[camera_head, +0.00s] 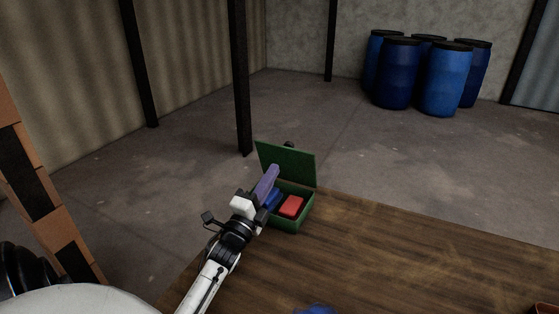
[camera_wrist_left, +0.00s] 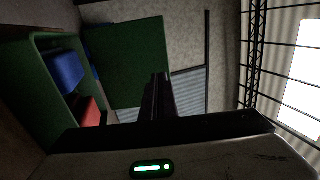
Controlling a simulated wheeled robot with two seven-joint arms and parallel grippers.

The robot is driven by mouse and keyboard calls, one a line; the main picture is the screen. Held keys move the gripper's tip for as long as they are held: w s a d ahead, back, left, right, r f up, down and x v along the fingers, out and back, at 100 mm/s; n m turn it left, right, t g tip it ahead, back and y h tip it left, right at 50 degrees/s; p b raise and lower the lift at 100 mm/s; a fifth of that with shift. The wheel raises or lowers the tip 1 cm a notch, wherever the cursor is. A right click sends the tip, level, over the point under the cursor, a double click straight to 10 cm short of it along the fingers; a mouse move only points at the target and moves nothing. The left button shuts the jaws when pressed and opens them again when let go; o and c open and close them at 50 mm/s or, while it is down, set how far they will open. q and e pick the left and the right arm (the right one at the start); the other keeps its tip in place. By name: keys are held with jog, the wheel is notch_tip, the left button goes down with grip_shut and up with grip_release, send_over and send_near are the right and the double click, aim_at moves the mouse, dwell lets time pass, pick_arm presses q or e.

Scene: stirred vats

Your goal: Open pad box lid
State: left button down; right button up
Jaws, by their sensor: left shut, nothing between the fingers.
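The green pad box (camera_head: 291,224) stands at the far left corner of the wooden table, and it also shows in the left wrist view (camera_wrist_left: 37,97). Its green lid (camera_head: 289,163) stands raised, roughly upright, along the far side; in the left wrist view the lid (camera_wrist_left: 128,60) is also raised. Inside the box lie a red pad (camera_head: 292,206) and a blue pad (camera_head: 272,200). My left gripper (camera_head: 270,175) is shut and empty, over the left part of the box near the lid. Whether it touches the lid I cannot tell. My right gripper is not in view.
The wooden table (camera_head: 400,250) is mostly bare to the right of the box. A blue object (camera_head: 315,310) shows at the bottom edge. A dark post (camera_head: 240,80) stands behind the table, and several blue barrels (camera_head: 442,80) stand far back.

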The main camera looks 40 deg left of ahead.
aim_at(284, 152)
pick_arm(q)
jog(key=x, duration=0.5)
jog(key=shift+f, duration=0.1)
jog(key=shift+w, duration=0.1)
jog(key=x, duration=0.2)
jog(key=shift+w+a+r+b, duration=0.1)
jog(key=shift+w+r+b, duration=0.2)
jog(key=shift+b, duration=0.1)
jog(key=shift+w+r, duration=0.1)
jog(key=shift+w, duration=0.1)
jog(key=shift+s, duration=0.1)
